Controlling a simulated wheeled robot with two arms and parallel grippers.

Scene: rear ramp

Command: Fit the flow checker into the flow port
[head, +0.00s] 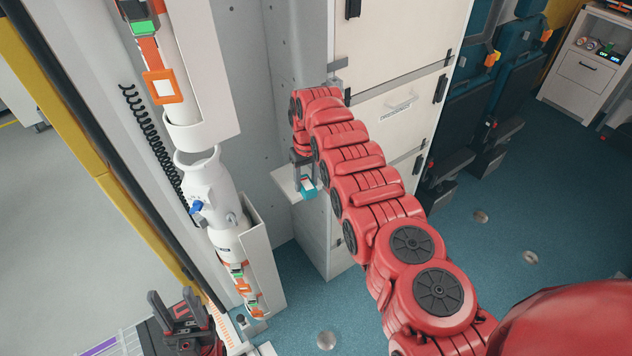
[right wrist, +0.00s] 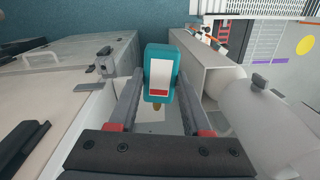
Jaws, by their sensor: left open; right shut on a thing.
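The flow checker is a small teal block (head: 308,188) with a white label, seen in the middle of the head view. My right gripper (head: 303,172) is shut on it. In the right wrist view the flow checker (right wrist: 160,62) sits between the fingers, its red-marked label facing the camera and a brass tip showing at its lower end. A white gas cylinder (head: 207,182) stands to the left, with a blue fitting (head: 196,207) on its neck. I cannot tell whether this is the flow port. My left gripper (head: 174,303) is open and empty at the lower left.
A small white shelf (head: 284,182) juts from the wall by my right gripper. White cabinets (head: 400,105) stand behind my right arm. A black coiled cord (head: 150,140) hangs left of the cylinder. Blue floor (head: 480,290) is open at lower right.

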